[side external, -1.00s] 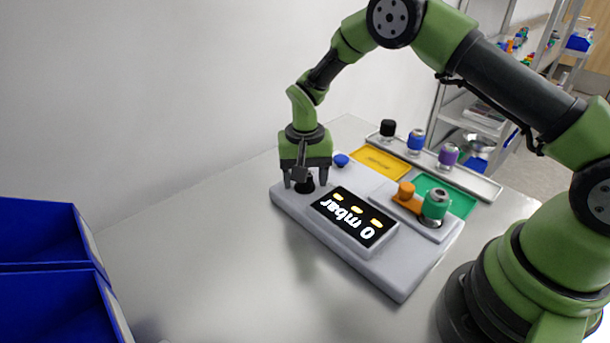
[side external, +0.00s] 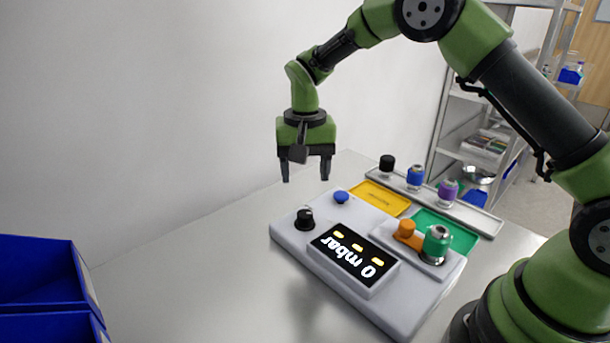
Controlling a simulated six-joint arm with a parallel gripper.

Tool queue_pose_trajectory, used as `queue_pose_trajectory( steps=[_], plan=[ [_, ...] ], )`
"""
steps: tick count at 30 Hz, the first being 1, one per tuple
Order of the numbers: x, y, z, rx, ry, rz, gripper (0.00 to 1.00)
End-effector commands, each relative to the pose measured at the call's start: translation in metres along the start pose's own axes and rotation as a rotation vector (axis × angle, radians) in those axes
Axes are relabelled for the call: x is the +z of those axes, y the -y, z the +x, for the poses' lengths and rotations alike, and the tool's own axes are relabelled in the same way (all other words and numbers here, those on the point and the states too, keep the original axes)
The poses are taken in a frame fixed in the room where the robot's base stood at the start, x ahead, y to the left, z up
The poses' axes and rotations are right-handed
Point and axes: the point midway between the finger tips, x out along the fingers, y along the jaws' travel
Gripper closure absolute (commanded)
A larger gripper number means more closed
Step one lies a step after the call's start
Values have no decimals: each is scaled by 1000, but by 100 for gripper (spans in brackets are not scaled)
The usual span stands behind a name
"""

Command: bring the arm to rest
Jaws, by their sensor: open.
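My gripper (side external: 305,175) is open and empty. It hangs pointing down in the air, above and behind the left end of the grey device (side external: 410,318). The device carries a black knob (side external: 305,220), a blue button (side external: 341,197) and a display (side external: 354,253) reading "0 mbar" with several lit yellow bars. An orange part (side external: 405,229) and a green cylinder with a metallic top (side external: 436,246) stand at its right end. My gripper is clear of the knob and touches nothing.
Behind the device are a yellow tray area (side external: 383,198) and a green one (side external: 462,238). A grey rail (side external: 478,217) holds a black piece (side external: 386,165), a blue one (side external: 415,177) and a purple one (side external: 447,191). Blue bins (side external: 35,270) stand at left. The front-left table is clear.

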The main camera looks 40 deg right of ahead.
Motion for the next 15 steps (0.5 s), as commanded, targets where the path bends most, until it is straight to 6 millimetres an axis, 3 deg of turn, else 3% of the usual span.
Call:
queue_pose_trajectory(
  steps=[4,7,11,15],
  plan=[
    [0,0,-1,-2,-1,-1,39],
    [3,-2,-13,-18,-12,-7,39],
    [14,-10,-52,-71,-51,-32,39],
    [39,-29,-104,-150,-113,-76,39]
  ],
)
